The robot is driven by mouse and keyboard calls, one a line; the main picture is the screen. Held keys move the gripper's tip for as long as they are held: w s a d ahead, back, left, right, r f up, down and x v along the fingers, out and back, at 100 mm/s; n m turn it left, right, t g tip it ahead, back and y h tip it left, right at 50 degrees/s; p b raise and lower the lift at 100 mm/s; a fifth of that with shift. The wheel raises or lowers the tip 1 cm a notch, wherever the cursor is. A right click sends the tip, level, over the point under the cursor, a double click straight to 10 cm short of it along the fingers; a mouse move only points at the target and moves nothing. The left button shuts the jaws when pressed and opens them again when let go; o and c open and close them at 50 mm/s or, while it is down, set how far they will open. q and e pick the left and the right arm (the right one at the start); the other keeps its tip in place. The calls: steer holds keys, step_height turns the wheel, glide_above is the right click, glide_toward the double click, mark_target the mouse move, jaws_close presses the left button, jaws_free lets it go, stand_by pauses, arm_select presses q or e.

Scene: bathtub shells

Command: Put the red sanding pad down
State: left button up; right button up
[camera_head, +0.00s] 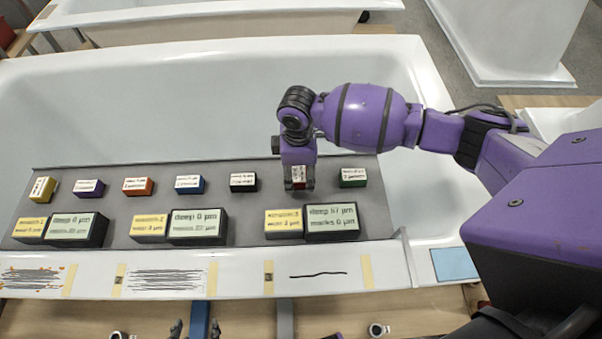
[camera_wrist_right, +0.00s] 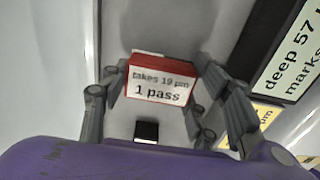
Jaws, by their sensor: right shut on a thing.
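My right gripper (camera_head: 299,178) points down over the grey mat (camera_head: 230,198). It is shut on a red pad (camera_head: 299,174) with a white label. In the right wrist view the pad (camera_wrist_right: 160,80) sits between the fingers (camera_wrist_right: 165,98), and its label reads "takes 19 µm 1 pass". The gap between the pad's underside and the mat is too small to judge. Another red-orange pad (camera_head: 138,187) lies farther left in the row. My left gripper (camera_head: 196,329) shows only as two fingertips set apart at the bottom edge.
The row also has yellow (camera_head: 42,189), purple (camera_head: 89,188), blue (camera_head: 190,185), black (camera_head: 243,182) and green (camera_head: 353,178) pads. Gauge boxes (camera_head: 332,222) with yellow notes (camera_head: 284,221) stand in front. Bare mat lies either side of the held pad. Scratched rim (camera_head: 240,284) is nearest.

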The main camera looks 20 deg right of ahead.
mark_target(298, 172)
steer(key=shift+f, duration=1)
steer(key=shift+s, duration=0.1)
steer(key=shift+f, duration=0.2)
steer(key=o, duration=1.2)
steer(key=shift+r, duration=0.15)
step_height(298, 172, up, 12)
steer(key=shift+a+r+p, duration=0.1)
steer(key=shift+p, duration=0.45)
